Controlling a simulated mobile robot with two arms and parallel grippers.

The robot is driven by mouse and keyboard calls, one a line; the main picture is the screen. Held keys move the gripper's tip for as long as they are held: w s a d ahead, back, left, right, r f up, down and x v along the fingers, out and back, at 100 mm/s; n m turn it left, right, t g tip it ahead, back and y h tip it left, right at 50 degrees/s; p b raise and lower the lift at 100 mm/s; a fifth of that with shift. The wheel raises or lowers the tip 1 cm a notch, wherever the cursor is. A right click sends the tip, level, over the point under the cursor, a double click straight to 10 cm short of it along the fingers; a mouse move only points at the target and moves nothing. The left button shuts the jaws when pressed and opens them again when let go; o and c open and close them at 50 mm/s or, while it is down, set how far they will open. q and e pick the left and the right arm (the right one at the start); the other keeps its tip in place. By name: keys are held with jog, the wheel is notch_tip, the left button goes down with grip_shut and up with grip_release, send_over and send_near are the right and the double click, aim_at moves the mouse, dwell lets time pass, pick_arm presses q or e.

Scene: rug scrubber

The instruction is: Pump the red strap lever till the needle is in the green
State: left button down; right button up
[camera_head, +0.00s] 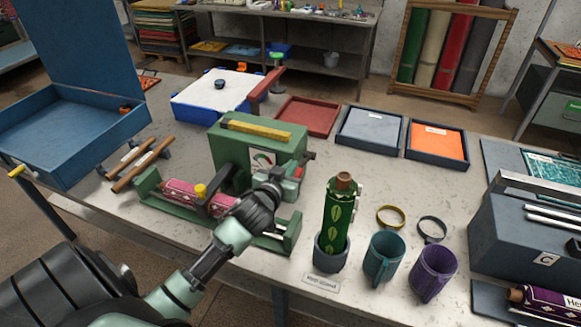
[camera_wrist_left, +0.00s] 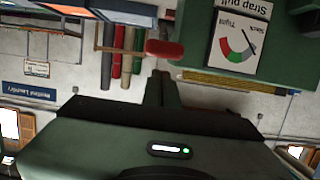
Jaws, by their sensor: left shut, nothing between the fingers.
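The green strap machine (camera_head: 225,150) stands mid-table with a white gauge (camera_head: 262,160) on its front. A red lever grip (camera_head: 298,171) shows at its right side, partly hidden by my left gripper (camera_head: 288,182). In the left wrist view, upside down, the red grip (camera_wrist_left: 165,48) lies just beyond the tips of my shut, empty left gripper (camera_wrist_left: 162,76). I cannot tell if they touch. The gauge (camera_wrist_left: 235,40) there reads "Strap pull", with red, green and grey bands. Its thin needle appears to lie outside the green, toward the slack side. My right gripper is out of view.
A green roll in a grey pot (camera_head: 331,250), a teal mug (camera_head: 384,258) and a purple mug (camera_head: 433,274) stand to the right. A blue tray (camera_head: 70,130) is at left.

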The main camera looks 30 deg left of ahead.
pick_arm(q)
jog(key=shift+s+f, duration=0.1)
jog(key=shift+f, duration=0.45)
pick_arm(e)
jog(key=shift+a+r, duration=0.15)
pick_arm(q)
jog(key=shift+f, duration=0.1)
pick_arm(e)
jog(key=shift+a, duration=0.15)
pick_arm(q)
jog(key=shift+f+b, duration=0.15)
jog(key=shift+b, duration=0.15)
notch_tip(320, 180, down, 8)
jog(key=s+t+y+b, duration=0.1)
jog(key=s+t+b, duration=0.1)
jog(key=b, duration=1.1)
jog(key=shift+s+d+t, duration=0.15)
jog(key=shift+d+t, duration=0.1)
jog(key=shift+t, duration=0.15)
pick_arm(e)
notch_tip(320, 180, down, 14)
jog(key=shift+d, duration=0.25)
